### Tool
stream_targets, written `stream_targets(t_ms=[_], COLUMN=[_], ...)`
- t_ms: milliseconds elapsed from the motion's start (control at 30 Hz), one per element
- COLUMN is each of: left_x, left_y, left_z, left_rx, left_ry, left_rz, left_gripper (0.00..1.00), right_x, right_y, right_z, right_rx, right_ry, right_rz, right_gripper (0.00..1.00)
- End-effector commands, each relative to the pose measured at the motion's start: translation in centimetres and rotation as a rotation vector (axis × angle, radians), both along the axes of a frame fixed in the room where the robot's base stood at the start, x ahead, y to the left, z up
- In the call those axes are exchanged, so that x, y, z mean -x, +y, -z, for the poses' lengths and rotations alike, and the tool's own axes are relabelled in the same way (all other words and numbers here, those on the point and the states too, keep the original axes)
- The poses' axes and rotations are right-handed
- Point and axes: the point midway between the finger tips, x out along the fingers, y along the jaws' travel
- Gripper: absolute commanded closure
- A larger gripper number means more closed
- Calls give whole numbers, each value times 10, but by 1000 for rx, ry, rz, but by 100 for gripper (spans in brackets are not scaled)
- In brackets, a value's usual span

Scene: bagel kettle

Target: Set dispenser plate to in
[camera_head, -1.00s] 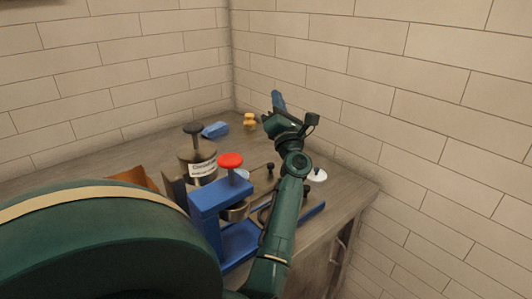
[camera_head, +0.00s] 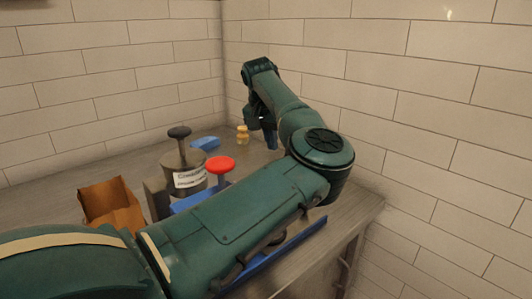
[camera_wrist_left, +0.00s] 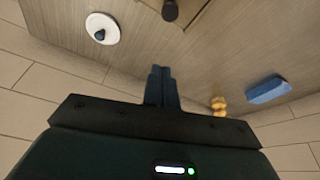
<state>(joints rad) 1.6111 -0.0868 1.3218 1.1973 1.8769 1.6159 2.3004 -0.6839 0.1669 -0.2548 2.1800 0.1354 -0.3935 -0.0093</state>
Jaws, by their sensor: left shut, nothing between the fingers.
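A blue device with a red knob (camera_head: 221,164) stands on the counter. It seems to be the dispenser, but my left arm now covers most of it. A blue strip of its body (camera_head: 183,204) shows left of the arm, and a long blue edge (camera_head: 288,246) shows below it. I cannot make out the plate or its position. My left gripper (camera_head: 271,143) is shut and empty, pointing down over the back right of the counter. Its closed fingers (camera_wrist_left: 161,73) also show in the left wrist view, apart from all objects. My right gripper is not in view.
A labelled metal canister (camera_head: 184,162), a brown open box (camera_head: 112,204), a blue block (camera_head: 205,143) and a yellow item (camera_head: 243,134) stand on the counter. The left wrist view shows a white disc with a dark knob (camera_wrist_left: 103,28). Tiled walls close the back and right.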

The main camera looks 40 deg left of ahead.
Motion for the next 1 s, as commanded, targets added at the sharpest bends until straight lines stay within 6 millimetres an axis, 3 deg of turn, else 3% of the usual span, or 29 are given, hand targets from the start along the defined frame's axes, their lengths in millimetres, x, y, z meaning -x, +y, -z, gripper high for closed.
stream_targets(t_ms=[433,700,1000], left_x=[-25,2,13], left_y=[8,1,-1], left_z=[85,78,76], left_rx=[-5,-7,-7], left_ry=[7,5,3], left_rz=[0,-3,0], left_gripper=[100,100,100], right_x=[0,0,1], right_y=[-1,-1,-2], right_z=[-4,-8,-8], right_rx=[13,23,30], right_ry=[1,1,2], right_rz=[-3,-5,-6], right_gripper=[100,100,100])
